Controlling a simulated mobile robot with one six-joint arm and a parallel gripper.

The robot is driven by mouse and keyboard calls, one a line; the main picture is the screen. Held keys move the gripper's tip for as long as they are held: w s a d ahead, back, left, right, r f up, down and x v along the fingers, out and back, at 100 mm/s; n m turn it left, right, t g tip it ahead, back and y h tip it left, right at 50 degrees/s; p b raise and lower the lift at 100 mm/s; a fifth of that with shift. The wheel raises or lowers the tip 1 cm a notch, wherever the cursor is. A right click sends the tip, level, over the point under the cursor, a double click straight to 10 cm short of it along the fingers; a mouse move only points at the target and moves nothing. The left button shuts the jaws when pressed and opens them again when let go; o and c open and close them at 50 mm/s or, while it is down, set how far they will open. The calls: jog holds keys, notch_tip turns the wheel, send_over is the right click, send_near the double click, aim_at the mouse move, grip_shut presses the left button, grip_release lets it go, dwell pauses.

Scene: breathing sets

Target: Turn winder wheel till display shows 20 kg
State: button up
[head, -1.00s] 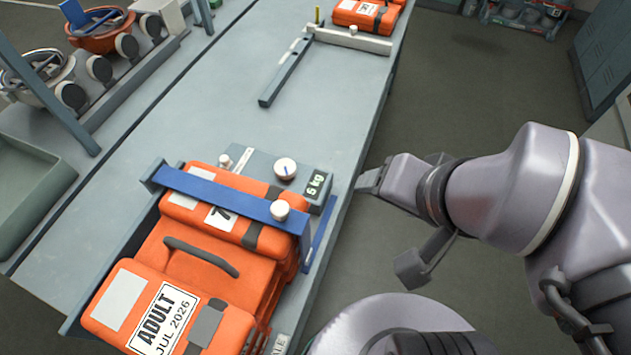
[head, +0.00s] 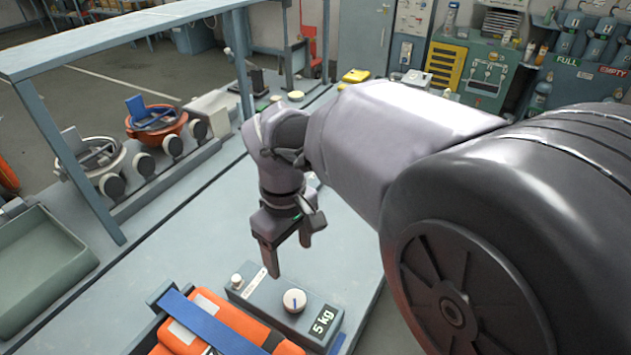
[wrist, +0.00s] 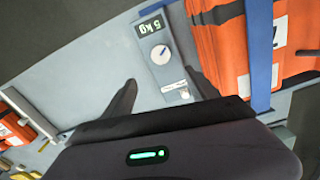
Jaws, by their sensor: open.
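A grey scale box (head: 262,295) stands on the bench, with a dark display (head: 323,320) that reads 5 kg. Beside the display is a round white wheel (head: 294,300) with a dark line across its face; it also shows in the wrist view (wrist: 161,55). I cannot tell for sure that this is the winder wheel. My gripper (head: 288,256) points down above the box, open and empty, behind the white wheel in the head view. In the wrist view its fingers (wrist: 162,76) are spread near the box, apart from the wheel.
An orange pack (head: 225,325) under a blue bar (head: 215,322) lies beside the box. A smaller white knob (head: 236,280) sits on the box's left end. The bench right of my gripper is clear.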

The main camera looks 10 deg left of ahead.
aim_at(295, 298)
notch_tip(295, 298, down, 16)
jog(key=b, duration=0.6)
jog(key=shift+s+f, duration=0.15)
jog(key=shift+f, duration=0.05)
jog(key=c, duration=1.4)
jog(key=shift+o, duration=0.2)
jog(key=shift+m, duration=0.3)
jog(key=m, duration=0.5)
jog(key=shift+m, duration=0.3)
jog(key=m, duration=0.5)
jog(key=shift+m, duration=0.3)
